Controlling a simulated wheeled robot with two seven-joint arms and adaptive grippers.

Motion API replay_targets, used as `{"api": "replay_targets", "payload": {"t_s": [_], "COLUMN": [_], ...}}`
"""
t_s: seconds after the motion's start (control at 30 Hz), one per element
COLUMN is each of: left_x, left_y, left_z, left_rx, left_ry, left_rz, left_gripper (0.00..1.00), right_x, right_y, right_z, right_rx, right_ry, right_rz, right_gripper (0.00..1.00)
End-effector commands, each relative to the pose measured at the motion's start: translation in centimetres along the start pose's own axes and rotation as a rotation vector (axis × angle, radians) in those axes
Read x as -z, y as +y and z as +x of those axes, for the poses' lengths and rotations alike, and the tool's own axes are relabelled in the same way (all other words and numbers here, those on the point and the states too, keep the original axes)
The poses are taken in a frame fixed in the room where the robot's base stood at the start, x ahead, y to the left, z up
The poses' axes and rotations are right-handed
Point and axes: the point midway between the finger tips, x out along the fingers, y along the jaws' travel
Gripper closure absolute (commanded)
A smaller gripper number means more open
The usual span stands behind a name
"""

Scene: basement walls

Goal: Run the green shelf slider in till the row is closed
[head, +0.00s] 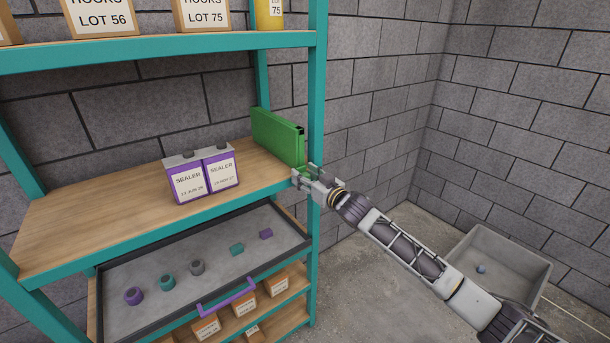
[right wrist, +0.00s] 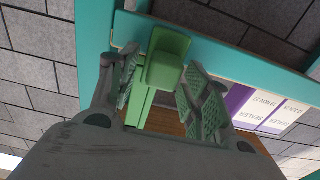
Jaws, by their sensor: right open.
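The green shelf slider (head: 277,138) stands upright as a tall panel at the right end of the wooden shelf. Two purple-and-white sealer cans (head: 203,176) stand side by side to its left, with bare shelf between them and the slider. My right gripper (head: 302,175) is at the shelf's front right corner, by the slider's front lower end. In the right wrist view my right gripper (right wrist: 166,90) is open, with the slider's green front block (right wrist: 167,58) between its fingers. Neither finger clearly touches it. My left gripper is out of view.
The teal rack post (head: 317,90) rises close beside my right gripper. Below the shelf is a grey tray (head: 215,268) with a purple handle and several small parts. Boxes stand on the upper and lower shelves. A grey bin (head: 497,262) is on the floor at right.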

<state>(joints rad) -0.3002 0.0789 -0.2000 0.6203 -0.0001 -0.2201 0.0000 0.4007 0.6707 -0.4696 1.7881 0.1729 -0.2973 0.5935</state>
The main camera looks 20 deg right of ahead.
Motion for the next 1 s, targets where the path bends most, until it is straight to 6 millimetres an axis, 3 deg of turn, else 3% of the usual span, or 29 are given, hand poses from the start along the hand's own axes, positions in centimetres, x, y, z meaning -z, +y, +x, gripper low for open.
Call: {"api": "replay_targets", "payload": {"t_s": [0.4,0.8,1.0], "left_x": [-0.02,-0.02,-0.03], "left_y": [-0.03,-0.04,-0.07], "left_z": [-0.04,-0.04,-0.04], "left_rx": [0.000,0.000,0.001], "left_ry": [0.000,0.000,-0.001], "left_rz": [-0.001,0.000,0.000], "left_gripper": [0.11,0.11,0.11], "right_x": [0.06,0.05,0.04], "right_y": [-0.01,-0.01,-0.02], "right_z": [0.34,0.33,0.33], "right_rx": [0.000,0.000,0.000], "right_ry": [0.001,0.001,0.001], "right_rz": [-0.001,-0.001,-0.001], "right_gripper": [0.52,1.00,1.00]}}
